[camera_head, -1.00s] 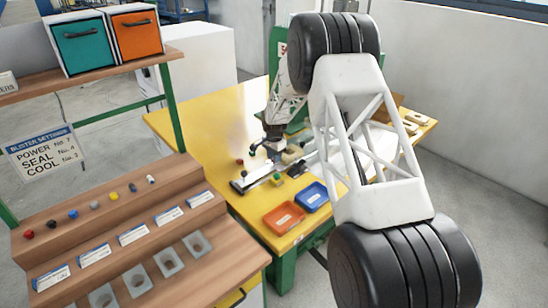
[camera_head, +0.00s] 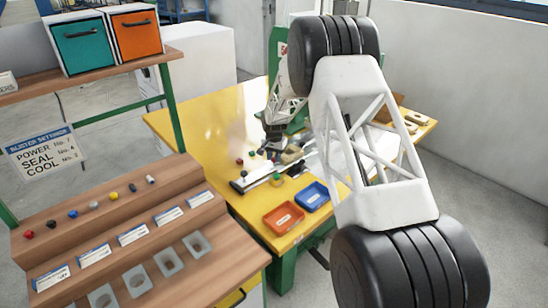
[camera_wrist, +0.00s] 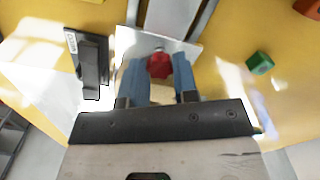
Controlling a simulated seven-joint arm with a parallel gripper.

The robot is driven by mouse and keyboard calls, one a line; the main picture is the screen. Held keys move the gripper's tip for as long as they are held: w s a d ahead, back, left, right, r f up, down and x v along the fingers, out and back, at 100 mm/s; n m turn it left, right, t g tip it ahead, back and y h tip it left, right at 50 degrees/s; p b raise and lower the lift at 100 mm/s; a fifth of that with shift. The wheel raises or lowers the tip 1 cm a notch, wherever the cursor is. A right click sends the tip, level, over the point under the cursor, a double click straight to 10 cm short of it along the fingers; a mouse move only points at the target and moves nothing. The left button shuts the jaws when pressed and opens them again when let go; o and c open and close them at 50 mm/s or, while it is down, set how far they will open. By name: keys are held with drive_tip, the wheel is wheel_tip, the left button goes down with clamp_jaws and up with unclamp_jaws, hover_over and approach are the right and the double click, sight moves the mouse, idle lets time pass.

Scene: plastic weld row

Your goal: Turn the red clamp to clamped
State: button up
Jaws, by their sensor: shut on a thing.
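The red clamp (camera_wrist: 159,66) shows in the wrist view as a small red knob on a pale metal plate. My gripper (camera_wrist: 159,72) has its two blue fingers on either side of the knob, shut on it near the fingertips. The fingers partly cover the clamp, and its angle cannot be told. In the head view my gripper (camera_head: 274,138) is low over the yellow bench, among the small fixtures, and the contact is too small to make out.
A green block (camera_wrist: 259,63) and a dark labelled block (camera_wrist: 90,62) flank the plate in the wrist view. An orange tray (camera_head: 283,218) and a blue tray (camera_head: 313,197) lie at the front of the yellow bench (camera_head: 200,125). A wooden stepped rack (camera_head: 120,215) stands left.

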drive_tip(key=o, duration=0.9)
drive_tip(key=shift+m, duration=0.5)
